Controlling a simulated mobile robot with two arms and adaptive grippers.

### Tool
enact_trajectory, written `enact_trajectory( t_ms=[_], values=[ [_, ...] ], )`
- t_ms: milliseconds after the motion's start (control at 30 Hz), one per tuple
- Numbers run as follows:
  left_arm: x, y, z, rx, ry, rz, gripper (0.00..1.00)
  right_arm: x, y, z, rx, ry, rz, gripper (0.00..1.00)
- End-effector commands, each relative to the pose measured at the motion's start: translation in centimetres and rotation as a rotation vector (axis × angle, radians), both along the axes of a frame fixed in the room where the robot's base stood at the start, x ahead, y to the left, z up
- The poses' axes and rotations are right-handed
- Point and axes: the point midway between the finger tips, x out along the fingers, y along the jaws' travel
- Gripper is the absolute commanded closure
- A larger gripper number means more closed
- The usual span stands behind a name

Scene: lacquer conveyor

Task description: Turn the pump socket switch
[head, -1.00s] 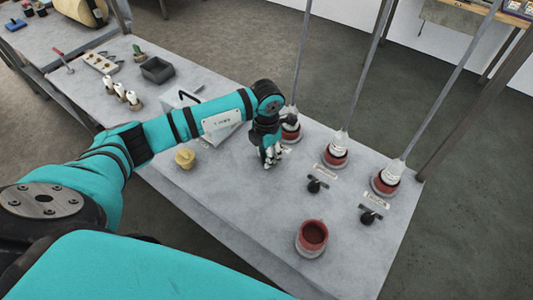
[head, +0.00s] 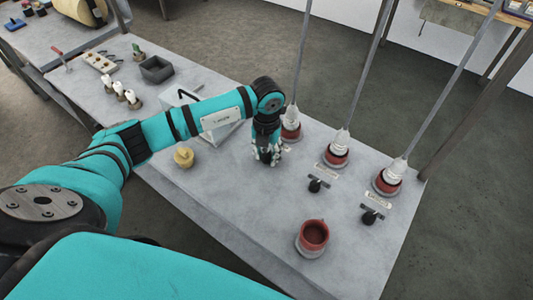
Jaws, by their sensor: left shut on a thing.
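Three red sockets stand in a row at the bench's right rear edge, each with a pale fitting and a rod rising from it: the left (head: 291,134), middle (head: 335,158) and right (head: 386,184). Black switches sit in front of the middle (head: 314,185) and right (head: 368,218) sockets, each beside a small label. My left gripper (head: 267,156) points down at the matching spot in front of the left socket. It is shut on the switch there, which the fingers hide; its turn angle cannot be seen. My right gripper is not in view.
A loose red cup (head: 313,236) stands near the bench's front right. A yellow lump (head: 183,157) and a pale box-like thing (head: 225,132) lie near my left forearm. A dark tray (head: 156,70) and small white bottles (head: 133,100) stand further left. The bench middle is clear.

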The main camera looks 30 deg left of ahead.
Motion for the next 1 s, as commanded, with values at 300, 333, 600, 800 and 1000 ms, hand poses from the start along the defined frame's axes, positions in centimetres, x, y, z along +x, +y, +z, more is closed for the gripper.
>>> enact_trajectory(
  t_ms=[300, 333, 600, 800, 1000],
  values=[
    [0.07, 0.01, 0.12, -0.001, -0.002, 0.254, 1.00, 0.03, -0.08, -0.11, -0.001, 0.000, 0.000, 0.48],
    [0.07, 0.01, 0.13, -0.001, -0.002, 0.271, 1.00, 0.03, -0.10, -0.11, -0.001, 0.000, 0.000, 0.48],
    [0.10, 0.01, 0.15, -0.001, -0.003, 0.390, 1.00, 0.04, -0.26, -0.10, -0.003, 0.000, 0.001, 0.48],
    [0.12, 0.02, 0.15, -0.001, -0.003, 0.426, 1.00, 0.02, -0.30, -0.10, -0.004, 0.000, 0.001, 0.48],
    [0.13, 0.02, 0.16, -0.001, -0.004, 0.434, 1.00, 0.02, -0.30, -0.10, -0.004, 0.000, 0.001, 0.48]
  ],
)
